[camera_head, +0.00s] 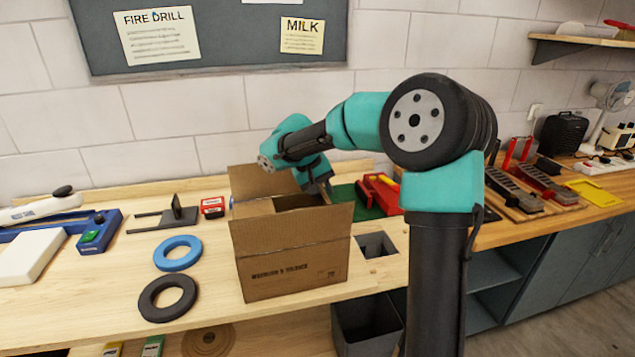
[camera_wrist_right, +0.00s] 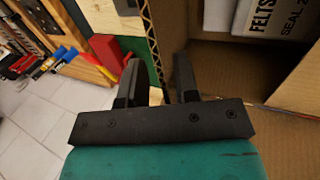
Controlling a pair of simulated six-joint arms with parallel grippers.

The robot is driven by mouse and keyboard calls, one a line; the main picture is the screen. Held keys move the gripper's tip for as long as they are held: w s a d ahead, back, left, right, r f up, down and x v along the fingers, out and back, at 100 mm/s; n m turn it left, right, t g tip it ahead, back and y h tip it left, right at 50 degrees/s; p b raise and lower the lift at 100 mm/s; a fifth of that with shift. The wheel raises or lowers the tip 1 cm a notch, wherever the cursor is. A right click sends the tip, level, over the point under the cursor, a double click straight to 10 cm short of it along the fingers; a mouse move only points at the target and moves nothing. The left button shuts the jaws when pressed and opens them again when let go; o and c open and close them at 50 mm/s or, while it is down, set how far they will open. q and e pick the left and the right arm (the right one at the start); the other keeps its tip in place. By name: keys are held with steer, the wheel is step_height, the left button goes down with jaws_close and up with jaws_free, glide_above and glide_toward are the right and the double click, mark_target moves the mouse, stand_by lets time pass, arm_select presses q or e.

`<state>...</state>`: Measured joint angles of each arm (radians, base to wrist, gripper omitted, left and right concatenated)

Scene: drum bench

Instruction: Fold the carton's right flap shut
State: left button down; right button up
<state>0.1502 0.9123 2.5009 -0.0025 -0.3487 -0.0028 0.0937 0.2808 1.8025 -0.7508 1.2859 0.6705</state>
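The cardboard carton (camera_head: 290,272) stands on the bench with its top open. Its front flap (camera_head: 300,230) and back flap (camera_head: 258,182) stick up. My right gripper (camera_head: 322,184) is above the carton's right side. In the right wrist view, my right gripper's fingers (camera_wrist_right: 157,82) are apart. A corrugated cardboard edge (camera_wrist_right: 152,42), apparently the right flap's, runs between them; I cannot tell whether either finger touches it. A white box with "FELTS" lettering (camera_wrist_right: 268,14) lies inside the carton. The right flap is mostly hidden in the head view. My left gripper is out of view.
A blue ring (camera_head: 178,253) and a black ring (camera_head: 168,298) lie left of the carton. A red tool (camera_head: 382,192) on a green mat stands behind it to the right.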

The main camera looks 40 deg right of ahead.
steer(key=v, duration=1.7)
steer(key=shift+a, duration=0.15)
steer(key=shift+w+r, duration=0.1)
steer(key=shift+c, duration=0.3)
steer(key=shift+c, duration=0.7)
steer(key=shift+d+m, duration=0.3)
steer(key=shift+c, duration=0.7)
steer(key=d+m+y, duration=0.1)
steer(key=m, duration=0.1)
steer(key=s+d+m+y, duration=0.1)
steer(key=d+m, duration=0.1)
steer(key=s+d+m+y, duration=0.1)
steer(key=d+m, duration=0.1)
steer(key=m, duration=0.1)
steer(key=shift+s+d+f+t, duration=0.1)
steer(key=shift+d+f+t, duration=0.05)
steer(key=shift+f+t, duration=0.2)
jaws_close()
steer(key=s+d+r+m+t+y, duration=0.1)
steer(key=s+d+m+t+y, duration=0.1)
steer(key=d+m, duration=0.4)
steer(key=shift+s+m+y, duration=0.15)
steer(key=shift+m+y, duration=0.75)
steer(key=shift+m, duration=1.3)
